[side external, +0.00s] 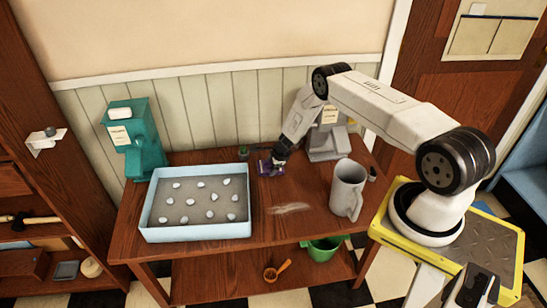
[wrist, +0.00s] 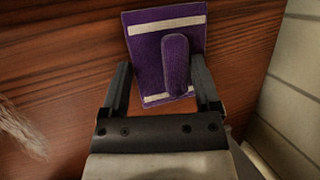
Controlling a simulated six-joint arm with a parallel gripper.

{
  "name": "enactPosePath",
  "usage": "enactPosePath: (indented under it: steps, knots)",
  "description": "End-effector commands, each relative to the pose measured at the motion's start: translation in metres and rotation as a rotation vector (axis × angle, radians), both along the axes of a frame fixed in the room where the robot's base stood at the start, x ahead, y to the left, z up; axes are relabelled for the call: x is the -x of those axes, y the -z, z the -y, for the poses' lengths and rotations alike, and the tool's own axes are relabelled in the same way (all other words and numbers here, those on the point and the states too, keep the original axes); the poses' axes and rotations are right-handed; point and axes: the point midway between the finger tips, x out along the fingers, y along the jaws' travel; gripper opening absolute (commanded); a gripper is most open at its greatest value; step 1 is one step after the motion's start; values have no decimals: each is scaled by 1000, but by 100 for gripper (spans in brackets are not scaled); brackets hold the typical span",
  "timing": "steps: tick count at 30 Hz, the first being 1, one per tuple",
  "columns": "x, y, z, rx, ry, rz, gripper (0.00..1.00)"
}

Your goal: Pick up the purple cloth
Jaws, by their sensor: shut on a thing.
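The purple cloth (wrist: 148,55) shows in the wrist view as a flat purple piece with pale stripes and a raised purple ridge in its middle. It lies on or just over the wooden table. My gripper (wrist: 160,86) has one finger on each side of the cloth's near part and is shut on it. In the side external view the cloth (side external: 265,168) is small, at the back of the table, with my gripper (side external: 279,160) right at it. The gripper partly hides it there.
A light blue tray (side external: 197,233) with several pale stones stands left of the cloth. A grey mug (side external: 347,190) stands to the right. A teal dispenser (side external: 138,140) and a grey dispenser (side external: 326,142) stand at the back. A whitish smear (side external: 288,208) marks the table's clear middle.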

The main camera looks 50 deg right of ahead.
Motion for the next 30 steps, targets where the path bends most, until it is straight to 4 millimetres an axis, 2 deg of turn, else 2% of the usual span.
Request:
enactPosePath:
  steps: [8, 13, 30]
  knots:
    - [-1, -13, 0, 1, 0, 1, 24]
    - [-1, -30, 0, 1, 1, 1, 24]
    - [31, -70, -11, -1, 2, 0, 24]
